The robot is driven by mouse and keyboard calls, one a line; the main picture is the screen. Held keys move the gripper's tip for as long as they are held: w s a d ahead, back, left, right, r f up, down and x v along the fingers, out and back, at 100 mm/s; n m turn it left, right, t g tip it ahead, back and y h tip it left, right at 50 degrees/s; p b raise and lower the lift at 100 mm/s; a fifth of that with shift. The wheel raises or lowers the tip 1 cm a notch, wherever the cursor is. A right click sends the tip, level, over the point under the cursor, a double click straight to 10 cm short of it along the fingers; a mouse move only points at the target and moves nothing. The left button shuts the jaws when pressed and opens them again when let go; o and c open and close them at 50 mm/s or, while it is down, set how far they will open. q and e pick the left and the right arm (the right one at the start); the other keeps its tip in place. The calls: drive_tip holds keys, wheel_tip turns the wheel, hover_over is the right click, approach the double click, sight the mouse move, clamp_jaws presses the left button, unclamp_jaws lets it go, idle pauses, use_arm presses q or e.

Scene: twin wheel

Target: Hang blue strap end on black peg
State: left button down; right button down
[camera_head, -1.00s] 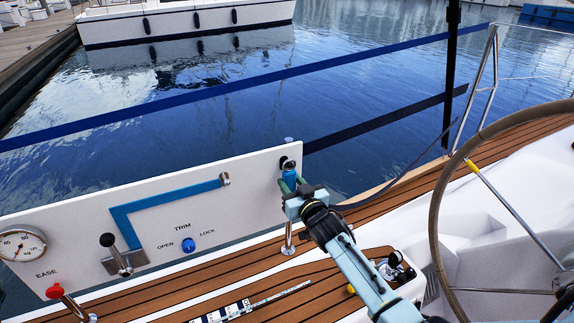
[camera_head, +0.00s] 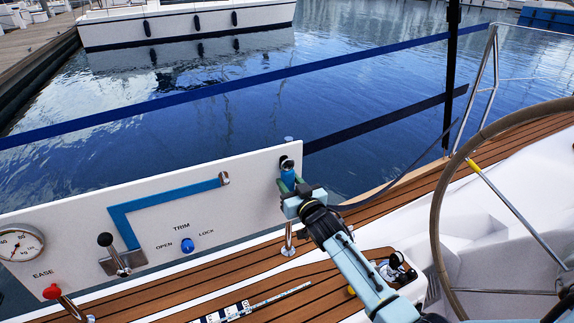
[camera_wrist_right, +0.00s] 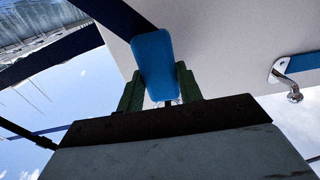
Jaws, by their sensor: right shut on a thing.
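The blue strap end (camera_head: 288,174) is at the upper right corner of the white panel (camera_head: 150,213). My right gripper (camera_head: 289,185) is shut on it from below. In the right wrist view the blue strap end (camera_wrist_right: 153,58) stands up between the two green fingers (camera_wrist_right: 159,92), close to the panel face. A small dark round fitting (camera_head: 286,162) shows just above the strap end in the head view. I cannot tell whether it is the black peg, or whether the strap touches it. My left gripper is in neither view.
The panel carries a blue line, a bent metal peg (camera_wrist_right: 290,84), a gauge (camera_head: 20,242), a black-knobbed lever (camera_head: 106,241), a blue knob (camera_head: 187,244) and a red-knobbed lever (camera_head: 52,292). A steering wheel (camera_head: 437,215) stands at right. Dark straps cross behind, above open water.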

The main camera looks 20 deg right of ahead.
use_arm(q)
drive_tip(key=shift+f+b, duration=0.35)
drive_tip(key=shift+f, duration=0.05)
use_arm(e)
drive_tip(key=shift+w+f, duration=0.2)
drive_tip(key=shift+f, duration=0.25)
idle(0.7)
drive_tip(key=c, duration=0.9)
unclamp_jaws()
drive_tip(key=shift+o, duration=0.2)
drive_tip(key=shift+s, duration=0.1)
